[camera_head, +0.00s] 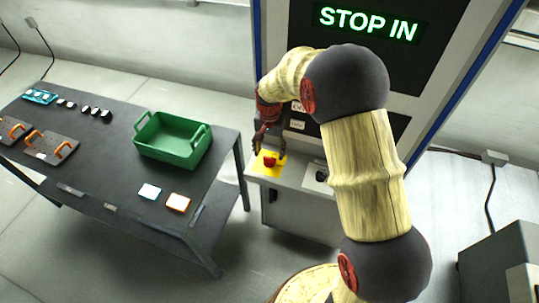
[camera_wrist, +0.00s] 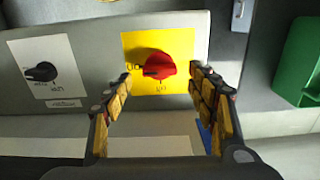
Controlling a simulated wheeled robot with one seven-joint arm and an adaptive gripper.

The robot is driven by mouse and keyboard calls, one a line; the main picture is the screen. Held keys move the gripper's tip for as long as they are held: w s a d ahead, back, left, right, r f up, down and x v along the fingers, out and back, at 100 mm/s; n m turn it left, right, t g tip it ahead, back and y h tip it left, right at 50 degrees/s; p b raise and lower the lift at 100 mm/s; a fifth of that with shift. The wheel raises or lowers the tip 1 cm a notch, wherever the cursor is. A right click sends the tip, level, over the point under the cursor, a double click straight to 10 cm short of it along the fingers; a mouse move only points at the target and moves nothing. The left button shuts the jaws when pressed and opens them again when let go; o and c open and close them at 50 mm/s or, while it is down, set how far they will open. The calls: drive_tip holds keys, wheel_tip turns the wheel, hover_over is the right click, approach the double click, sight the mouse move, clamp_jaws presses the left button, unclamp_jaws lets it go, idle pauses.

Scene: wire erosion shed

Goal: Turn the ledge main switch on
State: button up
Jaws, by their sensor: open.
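A red rotary switch (camera_wrist: 158,66) on a yellow plate (camera_wrist: 196,42) sits on the grey ledge of the machine; in the head view the red switch (camera_head: 270,161) is just below my gripper. Small lettering shows beside and below the red knob, and its pointer direction is hard to read. My gripper (camera_wrist: 161,78) is open, with one finger to each side of the knob in the wrist view. I cannot tell if the fingers touch it. In the head view my gripper (camera_head: 268,143) points down at the ledge.
A black knob (camera_wrist: 42,72) on a white plate is beside the red switch, also in the head view (camera_head: 321,176). A lit "STOP IN" screen (camera_head: 368,24) is above the ledge. A dark table (camera_head: 110,190) with a green crate (camera_head: 172,162) stands left.

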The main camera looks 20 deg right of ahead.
sight(269, 157)
wheel_tip(269, 157, up, 9)
idle(0.3)
idle(0.5)
drive_tip(key=s+r+n+t+b, duration=0.2)
drive_tip(key=s+b, duration=0.3)
drive_tip(key=s, duration=1)
drive_tip(key=s+r+n+t+b, duration=0.3)
drive_tip(key=s+n+b, duration=0.2)
drive_tip(key=s, duration=1)
drive_tip(key=shift+r+t+b, duration=0.3)
drive_tip(key=shift+r+b, duration=0.05)
drive_tip(key=shift+b, duration=0.15)
drive_tip(key=shift+c, duration=0.4)
